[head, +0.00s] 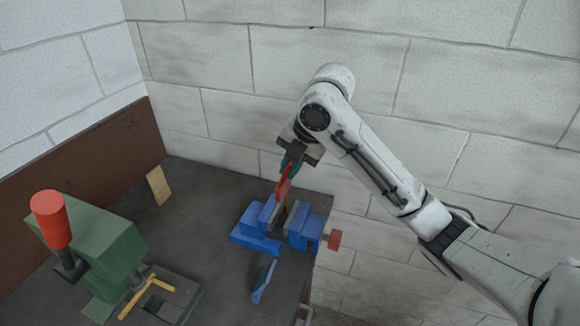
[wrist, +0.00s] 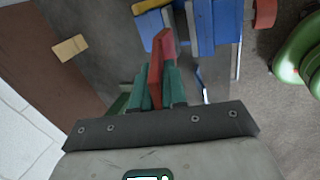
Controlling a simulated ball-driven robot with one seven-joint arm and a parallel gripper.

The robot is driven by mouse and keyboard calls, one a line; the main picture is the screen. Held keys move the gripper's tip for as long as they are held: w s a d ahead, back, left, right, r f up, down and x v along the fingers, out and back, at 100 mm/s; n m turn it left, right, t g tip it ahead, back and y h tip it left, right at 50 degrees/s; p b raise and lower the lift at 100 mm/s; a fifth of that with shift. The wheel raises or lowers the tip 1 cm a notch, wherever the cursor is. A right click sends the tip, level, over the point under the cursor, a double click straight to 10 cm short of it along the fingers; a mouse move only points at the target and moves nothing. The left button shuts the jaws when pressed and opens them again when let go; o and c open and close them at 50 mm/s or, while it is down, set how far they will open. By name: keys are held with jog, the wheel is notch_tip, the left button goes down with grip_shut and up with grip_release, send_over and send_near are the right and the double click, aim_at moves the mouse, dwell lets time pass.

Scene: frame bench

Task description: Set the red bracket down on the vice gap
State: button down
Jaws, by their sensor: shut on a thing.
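The red bracket (head: 284,186) is upright between the green fingers of my gripper (head: 291,163), which is shut on it. In the wrist view the bracket (wrist: 156,72) sticks out past the fingertips of my gripper (wrist: 155,86). The blue vice (head: 262,232) stands near the bench's right edge, also at the top of the wrist view (wrist: 205,28). Its vice gap (head: 281,219) lies between the two jaws. The bracket's lower end overlaps the top of the left jaw in the head view; I cannot tell whether they touch.
A green press (head: 95,240) with a red handle (head: 50,218) and a yellow lever (head: 150,293) stands at the left. A wooden block (head: 158,185) leans by the brown back board (head: 90,145). A blue-handled tool (head: 263,281) lies before the vice. The middle bench (head: 200,225) is clear.

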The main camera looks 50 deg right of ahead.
jog(key=shift+f+b, duration=2.8)
jog(key=shift+f, duration=0.65)
jog(key=shift+f+b, duration=1.25)
jog(key=shift+f, duration=0.2)
jog(key=c, duration=1.1)
grip_release()
jog(key=shift+s, duration=0.1)
jog(key=v, duration=1)
jog(key=shift+r+p, duration=0.3)
jog(key=shift+p, duration=0.05)
jog(key=shift+s, duration=0.15)
